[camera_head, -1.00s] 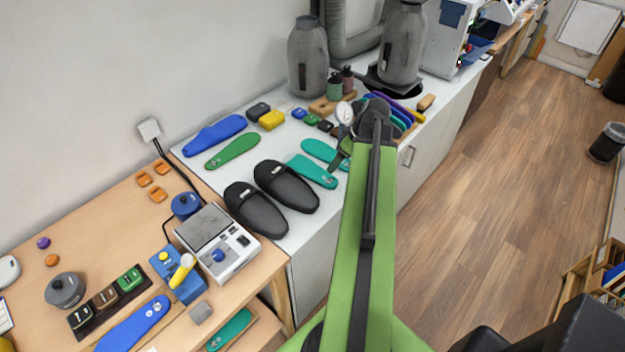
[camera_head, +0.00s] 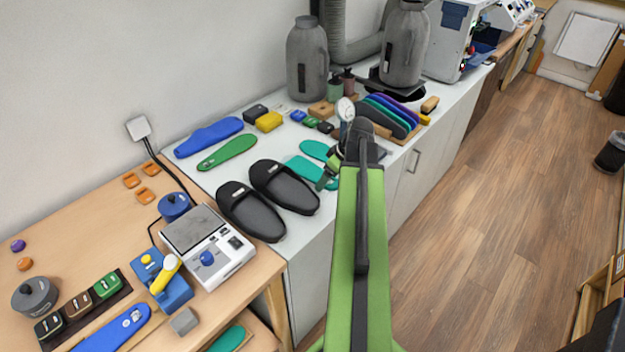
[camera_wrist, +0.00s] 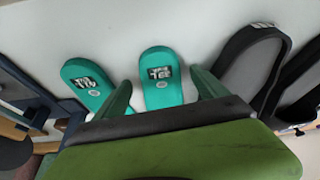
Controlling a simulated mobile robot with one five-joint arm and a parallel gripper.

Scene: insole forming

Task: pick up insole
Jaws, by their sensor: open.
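Two teal insoles lie on the white counter. In the head view one insole (camera_head: 313,150) is further back and the other insole (camera_head: 305,169) is nearer, beside the black slippers. In the wrist view one insole (camera_wrist: 88,84) is at left and the other insole (camera_wrist: 160,78) lies in the middle, each with a dark label. My gripper (camera_wrist: 158,98) is open, with its green fingers on either side of the middle insole. It holds nothing. I cannot tell its height above the counter. In the head view my arm hides part of the area near the insoles.
Black slippers (camera_head: 284,186) stand close to the insoles, and one slipper (camera_wrist: 252,66) shows right of my gripper in the wrist view. A rack of coloured insoles (camera_head: 392,113) stands behind. A blue insole (camera_head: 208,137) and a green insole (camera_head: 227,152) lie further left.

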